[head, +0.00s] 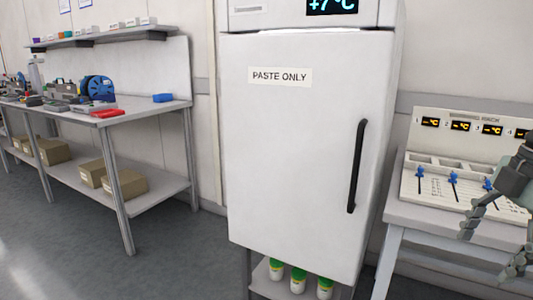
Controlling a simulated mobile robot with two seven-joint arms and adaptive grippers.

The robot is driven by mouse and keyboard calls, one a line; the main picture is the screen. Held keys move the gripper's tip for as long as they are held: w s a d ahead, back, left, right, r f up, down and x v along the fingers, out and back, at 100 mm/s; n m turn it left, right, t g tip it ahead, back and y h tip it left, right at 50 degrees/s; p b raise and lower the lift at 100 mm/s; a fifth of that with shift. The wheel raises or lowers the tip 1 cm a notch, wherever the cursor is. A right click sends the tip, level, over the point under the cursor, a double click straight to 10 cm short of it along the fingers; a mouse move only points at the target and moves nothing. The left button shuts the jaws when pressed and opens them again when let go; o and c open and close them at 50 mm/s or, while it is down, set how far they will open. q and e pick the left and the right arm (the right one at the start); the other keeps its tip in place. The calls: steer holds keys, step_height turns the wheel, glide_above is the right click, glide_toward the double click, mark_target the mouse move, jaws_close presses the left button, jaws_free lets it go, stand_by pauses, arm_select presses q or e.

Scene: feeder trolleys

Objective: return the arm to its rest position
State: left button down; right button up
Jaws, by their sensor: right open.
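My right gripper (487,252) is at the right edge of the head view, partly cut off by the frame. Its dark fingers are apart with nothing seen between them. It hangs in front of the right part of the table with the control panel and touches nothing that I can make out. My left gripper is not in view.
A white fridge (295,150) marked "PASTE ONLY" stands shut in the middle, its black handle (357,166) on the right. Green-capped jars (298,280) stand beneath. A panel (460,165) with blue sliders is at right, a workbench (135,112) at left. Floor (60,240) is clear front left.

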steer(key=w+a+f+m+t+y, duration=0.2)
steer(key=w+a+f+t+y, duration=0.2)
steer(key=w+t+y, duration=0.5)
steer(key=w+d+f+m+t+h+p, duration=0.1)
steer(key=d+f+m+t+h, duration=0.5)
steer(key=d+f+m+h, duration=0.25)
steer(key=s+d+f+m+g+h, duration=0.25)
steer(key=s+f+m+h, duration=0.25)
steer(key=f, duration=0.6)
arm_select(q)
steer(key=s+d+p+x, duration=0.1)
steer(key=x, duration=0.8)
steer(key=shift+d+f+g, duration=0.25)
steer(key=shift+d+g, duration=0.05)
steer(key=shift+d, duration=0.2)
arm_select(e)
steer(key=s+a+f+m+g+y, duration=0.1)
steer(key=s+a+f+g, duration=0.9)
steer(key=s+a+f, duration=0.6)
steer(key=s+f, duration=0.1)
steer(key=s, duration=0.2)
steer(key=shift+f, duration=0.35)
